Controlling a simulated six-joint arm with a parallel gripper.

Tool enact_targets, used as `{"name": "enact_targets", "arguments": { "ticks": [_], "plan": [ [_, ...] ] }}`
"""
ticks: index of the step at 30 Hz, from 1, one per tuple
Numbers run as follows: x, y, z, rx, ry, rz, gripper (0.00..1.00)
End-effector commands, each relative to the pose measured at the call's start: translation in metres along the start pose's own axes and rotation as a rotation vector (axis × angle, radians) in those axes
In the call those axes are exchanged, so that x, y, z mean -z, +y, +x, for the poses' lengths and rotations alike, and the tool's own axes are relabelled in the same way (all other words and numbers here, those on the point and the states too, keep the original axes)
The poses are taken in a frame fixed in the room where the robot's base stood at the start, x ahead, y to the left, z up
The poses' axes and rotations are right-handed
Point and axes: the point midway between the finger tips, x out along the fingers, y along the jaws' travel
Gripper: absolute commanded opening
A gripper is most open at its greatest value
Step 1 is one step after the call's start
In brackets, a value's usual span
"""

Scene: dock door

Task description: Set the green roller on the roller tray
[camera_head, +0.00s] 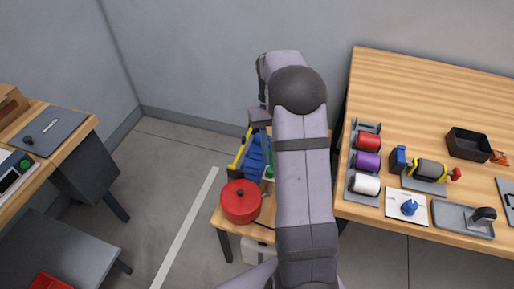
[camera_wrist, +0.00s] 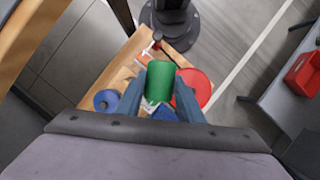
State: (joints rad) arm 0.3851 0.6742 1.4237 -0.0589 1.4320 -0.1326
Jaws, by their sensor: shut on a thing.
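The green roller (camera_wrist: 160,82) sits between the two fingers of my gripper (camera_wrist: 160,92) in the wrist view; my gripper is shut on it. It is seen over the small low wooden table, and I cannot tell its height above the top.
On the low table (camera_head: 228,227) stand a red pot (camera_head: 241,203) and a blue and yellow object (camera_head: 250,155). Near the tray are a yellow-ended device (camera_head: 430,172), a card with a blue piece (camera_head: 408,208), a black bin (camera_head: 468,145) and another grey tray (camera_head: 450,217). The bench's back is clear.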

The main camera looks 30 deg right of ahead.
Motion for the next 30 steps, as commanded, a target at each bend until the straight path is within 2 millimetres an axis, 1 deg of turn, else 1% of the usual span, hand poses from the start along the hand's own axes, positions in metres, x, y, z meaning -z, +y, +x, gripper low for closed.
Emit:
{"name": "enact_targets", "arguments": {
  "ticks": [1, 8, 17, 18, 20, 24, 27, 30],
  "plan": [
    [-0.010, 0.012, -0.019, 0.001, -0.002, 0.004, 0.07],
    [-0.032, 0.064, -0.053, 0.003, -0.001, 0.006, 0.07],
    [-0.059, 0.141, -0.093, -0.023, -0.001, -0.057, 0.07],
    [-0.062, 0.153, -0.099, -0.032, -0.001, -0.077, 0.07],
    [-0.067, 0.169, -0.105, -0.048, -0.002, -0.117, 0.07],
    [-0.076, 0.210, -0.119, -0.104, -0.001, -0.249, 0.07],
    [-0.077, 0.235, -0.126, -0.158, -0.001, -0.379, 0.07],
    [-0.075, 0.255, -0.131, -0.217, 0.000, -0.520, 0.07]
  ]
}}
